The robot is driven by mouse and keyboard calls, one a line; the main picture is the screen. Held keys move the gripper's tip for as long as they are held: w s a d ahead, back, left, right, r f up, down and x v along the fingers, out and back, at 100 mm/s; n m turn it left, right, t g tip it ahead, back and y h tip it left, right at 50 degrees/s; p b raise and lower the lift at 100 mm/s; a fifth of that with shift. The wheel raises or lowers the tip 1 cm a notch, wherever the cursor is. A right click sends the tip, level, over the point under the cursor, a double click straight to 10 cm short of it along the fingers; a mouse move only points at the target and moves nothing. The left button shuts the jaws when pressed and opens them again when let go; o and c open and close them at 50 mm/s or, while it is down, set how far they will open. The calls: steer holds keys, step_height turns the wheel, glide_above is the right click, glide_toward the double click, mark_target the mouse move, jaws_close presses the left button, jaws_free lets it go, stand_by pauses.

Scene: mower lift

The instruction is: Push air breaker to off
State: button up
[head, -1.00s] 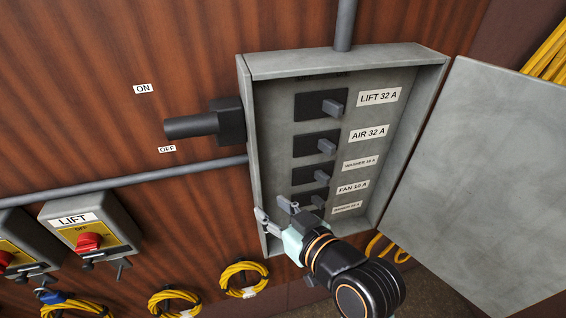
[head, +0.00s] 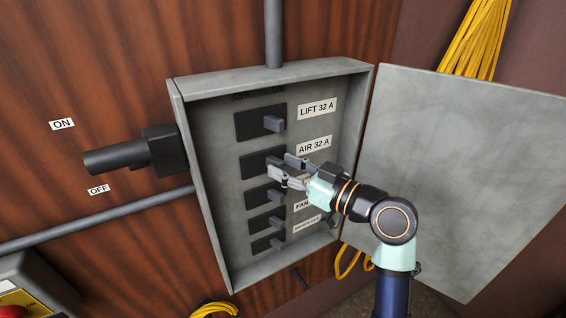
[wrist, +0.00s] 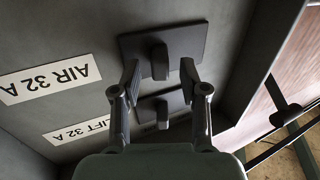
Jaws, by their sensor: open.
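The air breaker (head: 256,162) is a dark switch beside the "AIR 32 A" label (head: 314,145), second from the top in the grey panel. In the head view its lever is mostly hidden by my gripper (head: 281,166). In the wrist view, which shows the labels upside down, the air breaker's lever (wrist: 159,62) stands between the two fingertips. My gripper (wrist: 160,73) is open, with one finger on each side of the lever and visible gaps. Whether a finger touches it, I cannot tell.
The lift breaker (head: 272,123) is just above, and other breakers (head: 262,222) sit below. The panel box's side walls (head: 204,190) and its open door (head: 460,170) flank the arm. A large dark handle (head: 120,157) sticks out left of the box, between ON and OFF labels.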

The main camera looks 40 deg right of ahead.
steer(key=shift+w+a, duration=0.1)
steer(key=shift+w, duration=0.4)
jaws_close()
